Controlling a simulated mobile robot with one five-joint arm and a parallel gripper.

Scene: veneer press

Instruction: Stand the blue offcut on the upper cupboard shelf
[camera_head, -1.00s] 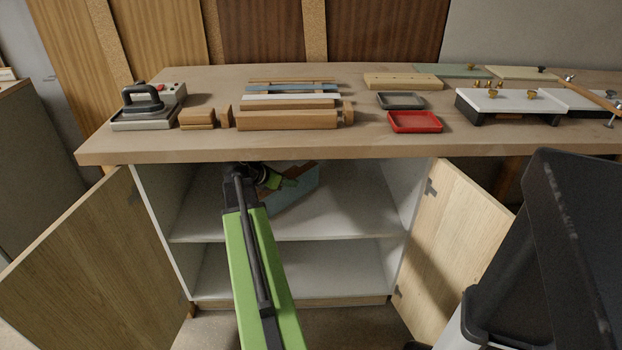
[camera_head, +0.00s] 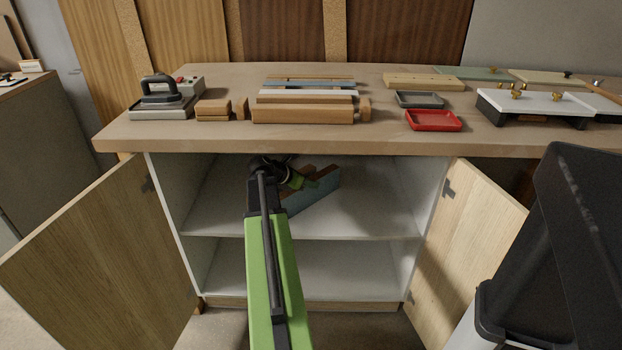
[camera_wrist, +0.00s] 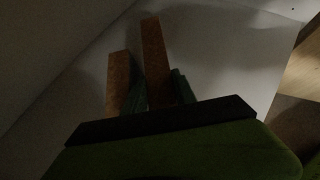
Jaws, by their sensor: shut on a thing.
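My gripper (camera_head: 302,180) reaches into the open cupboard, above the upper shelf (camera_head: 370,222). It is shut on the blue offcut (camera_head: 322,190), a board with a blue face and a brown edge. In the wrist view, the brown edge of the held board (camera_wrist: 154,60) stands between the two green fingers. A second brown-edged piece (camera_wrist: 118,78) stands just left of it, outside the fingers. In the head view, my arm hides the offcut's left end. I cannot tell whether the offcut's lower edge touches the shelf.
The cupboard's left door (camera_head: 95,250) and right door (camera_head: 470,240) stand open. The bench top (camera_head: 220,143) overhangs the shelf closely. The upper shelf looks free to the right of the offcut. A black bin (camera_head: 575,240) stands at the front right.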

